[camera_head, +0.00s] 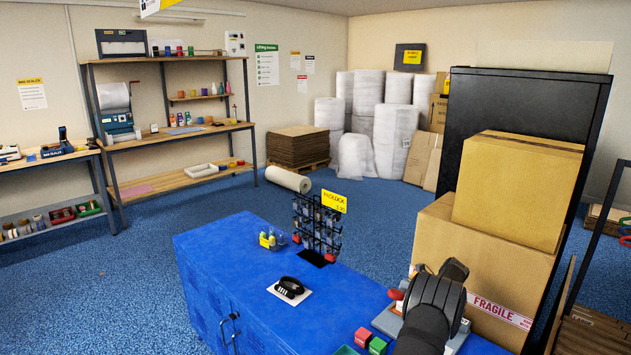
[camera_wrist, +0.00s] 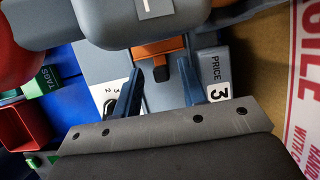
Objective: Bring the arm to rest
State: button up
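My gripper (camera_wrist: 160,68) shows in the wrist view with its two blue fingers apart and nothing between the tips. It is over a grey device with an orange part (camera_wrist: 150,48) and labels reading "PRICE" and "3"; I cannot tell whether the fingers touch it. In the head view my dark arm (camera_head: 435,300) reaches over the right end of the blue counter (camera_head: 230,250), and my fingers are hidden there.
A "FRAGILE" carton (camera_head: 480,265) with another carton (camera_head: 520,185) on top stands close right of my arm. A padlock rack (camera_head: 318,228), a black coiled item on a white card (camera_head: 290,288) and small red and green boxes (camera_head: 377,345) are on the counter. Its left part is clear.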

jog(key=v, duration=1.6)
jog(key=x, duration=1.6)
jog(key=shift+d+f, duration=0.1)
jog(key=shift+f, duration=0.3)
jog(key=s+d, duration=0.5)
jog(key=s+d+r, duration=0.1)
jog(key=s+d, duration=0.2)
jog(key=shift+s, duration=0.1)
jog(key=v, duration=1.7)
jog(key=a+r+h, duration=0.1)
jog(key=a+r, duration=0.3)
jog(key=r, duration=0.1)
jog(key=shift+a+h, duration=0.35)
jog(key=shift+h, duration=0.05)
jog(key=shift+o, duration=0.2)
jog(key=shift+s, duration=0.1)
